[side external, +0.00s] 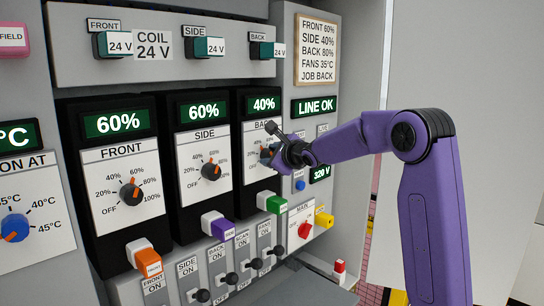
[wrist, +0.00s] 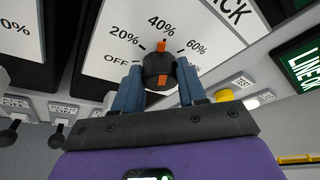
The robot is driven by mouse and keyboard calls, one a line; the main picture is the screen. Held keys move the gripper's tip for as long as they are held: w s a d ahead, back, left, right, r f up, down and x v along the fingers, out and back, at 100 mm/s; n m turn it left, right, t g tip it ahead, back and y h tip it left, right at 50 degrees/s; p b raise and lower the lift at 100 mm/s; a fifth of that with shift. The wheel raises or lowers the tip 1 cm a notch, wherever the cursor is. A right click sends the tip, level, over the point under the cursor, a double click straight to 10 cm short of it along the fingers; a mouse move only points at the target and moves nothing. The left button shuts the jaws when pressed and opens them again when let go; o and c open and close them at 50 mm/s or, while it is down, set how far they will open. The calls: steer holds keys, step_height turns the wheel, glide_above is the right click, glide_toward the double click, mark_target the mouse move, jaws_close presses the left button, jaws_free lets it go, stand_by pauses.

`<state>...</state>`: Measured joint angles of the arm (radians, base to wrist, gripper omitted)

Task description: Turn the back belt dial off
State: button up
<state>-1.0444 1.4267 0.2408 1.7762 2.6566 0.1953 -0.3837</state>
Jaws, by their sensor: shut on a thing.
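The back belt dial (wrist: 159,68) is a dark round knob with an orange pointer mark, on a white plate marked from OFF upward. In the wrist view its orange mark points at about 40%. My gripper (wrist: 158,84) is shut on this dial, with one blue-grey finger on each side of it. In the side view my gripper (side external: 272,152) is at the BACK panel and covers much of the dial and its scale. The display above the BACK dial (side external: 264,104) reads 40%.
The FRONT dial (side external: 131,194) and SIDE dial (side external: 211,171) stand to the left, both displays at 60%. A posted card (side external: 317,50) lists FRONT 60%, SIDE 40%, BACK 80%. Coloured plugs and toggle switches (side external: 231,279) sit below. A LINE OK display (side external: 315,107) is to the right.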

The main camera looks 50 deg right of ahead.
steer(key=o, duration=1.1)
steer(key=shift+c, duration=0.2)
steer(key=v, duration=1.7)
steer(key=shift+s, duration=0.25)
